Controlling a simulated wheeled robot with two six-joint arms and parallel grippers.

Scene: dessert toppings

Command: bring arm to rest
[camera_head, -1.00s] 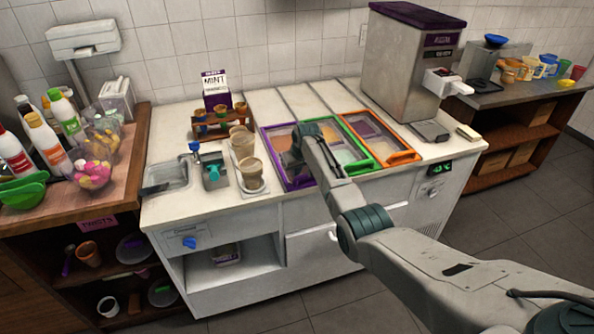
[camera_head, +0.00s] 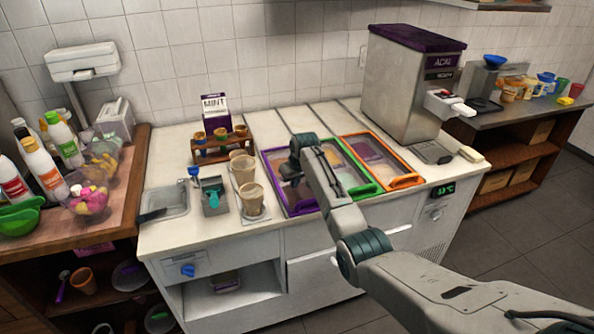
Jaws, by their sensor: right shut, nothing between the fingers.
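My right arm reaches in from the lower right over the white counter. My right gripper (camera_head: 294,172) is shut and empty above the purple-framed topping bin (camera_head: 301,209). The wrist hides part of that bin, and the fingertips are small and dark. My left gripper is not in the picture.
Two filled cups (camera_head: 251,199) stand left of the bins. Green-framed (camera_head: 367,190) and orange-framed (camera_head: 407,181) bins lie to the right, near the acai machine (camera_head: 404,85).

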